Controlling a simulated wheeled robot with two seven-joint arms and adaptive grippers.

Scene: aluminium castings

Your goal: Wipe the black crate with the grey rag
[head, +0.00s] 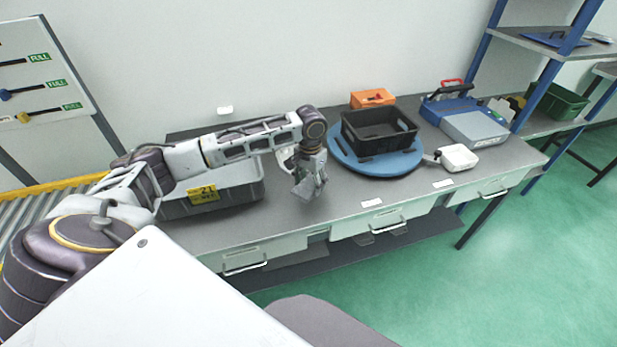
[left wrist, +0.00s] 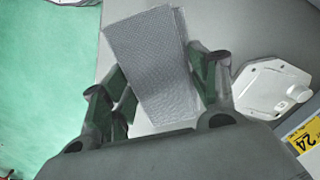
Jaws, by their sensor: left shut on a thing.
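The black crate (head: 377,131) stands on a round blue turntable (head: 344,159) on the grey workbench, and its inside looks empty. My left gripper (head: 312,182) is over the bench, to the left of the crate and apart from it. It is shut on the grey rag (head: 304,189). In the left wrist view the rag (left wrist: 150,62) is a folded grey cloth between the two fingers of my left gripper (left wrist: 160,90). My right gripper is in neither view.
A grey bin (head: 235,200) with a yellow label stands left of my gripper. An orange box (head: 372,98) is behind the crate. A white device (head: 459,158) and a blue-grey machine (head: 474,127) are to its right. Bare bench (head: 345,197) lies in front of the turntable.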

